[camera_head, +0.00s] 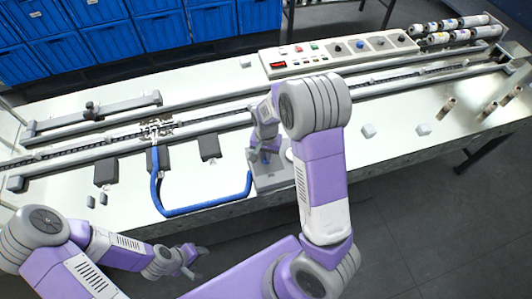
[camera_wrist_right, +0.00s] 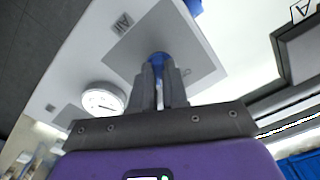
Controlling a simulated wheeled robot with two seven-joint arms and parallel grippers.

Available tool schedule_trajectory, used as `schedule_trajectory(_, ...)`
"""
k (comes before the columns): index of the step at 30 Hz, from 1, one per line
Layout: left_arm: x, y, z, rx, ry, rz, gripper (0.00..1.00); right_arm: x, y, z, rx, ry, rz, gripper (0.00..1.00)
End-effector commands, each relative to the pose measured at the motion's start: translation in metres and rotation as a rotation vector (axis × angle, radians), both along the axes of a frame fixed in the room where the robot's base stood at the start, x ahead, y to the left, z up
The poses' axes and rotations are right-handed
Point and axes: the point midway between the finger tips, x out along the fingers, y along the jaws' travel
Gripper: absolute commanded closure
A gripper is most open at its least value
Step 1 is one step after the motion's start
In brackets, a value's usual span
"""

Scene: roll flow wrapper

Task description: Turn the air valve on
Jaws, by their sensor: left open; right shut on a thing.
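The air valve has a blue handle (camera_wrist_right: 158,57) on a grey plate (camera_wrist_right: 183,42) marked "AIR" in the right wrist view. My right gripper (camera_wrist_right: 159,80) is shut on this handle, with one dark finger on each side of it. The fingers hide part of the handle, so its exact angle is hard to tell. In the head view my right gripper (camera_head: 264,156) is over the grey valve plate (camera_head: 268,180) at the table's front edge. My left gripper (camera_head: 190,262) is open and empty, in front of the table and well apart from the valve.
A round white gauge (camera_wrist_right: 103,99) is beside the valve. A blue hose (camera_head: 205,209) runs from the valve area to a metal fixture (camera_head: 157,128) on the rails. A control panel (camera_head: 338,52) with buttons and knobs stands behind. Blue bins (camera_head: 120,40) line the back.

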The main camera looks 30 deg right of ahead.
Motion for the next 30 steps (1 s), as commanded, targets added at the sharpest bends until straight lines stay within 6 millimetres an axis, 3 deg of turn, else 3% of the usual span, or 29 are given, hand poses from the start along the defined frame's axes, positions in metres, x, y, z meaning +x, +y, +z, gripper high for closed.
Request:
schedule_trajectory(16, -0.0001, 0.0, 0.0013, 0.0, 0.0, 0.0, 0.49, 0.0012, -0.0006, 0.0008, -0.001, -0.005, -0.025, 1.0)
schedule_trajectory(17, -0.0001, 0.0, 0.0013, 0.0, 0.0, 0.0, 0.49, 0.0013, -0.0005, 0.0008, -0.001, -0.005, -0.025, 0.82)
schedule_trajectory(21, -0.0001, 0.0, 0.0013, 0.0, 0.0, 0.0, 0.49, 0.0009, -0.0005, 0.0006, -0.001, -0.004, -0.025, 0.61)
schedule_trajectory(30, 0.0, 0.0, 0.0018, 0.0, 0.0, 0.0, 0.49, 0.0005, -0.0002, 0.0022, 0.0, -0.001, -0.023, 0.61)
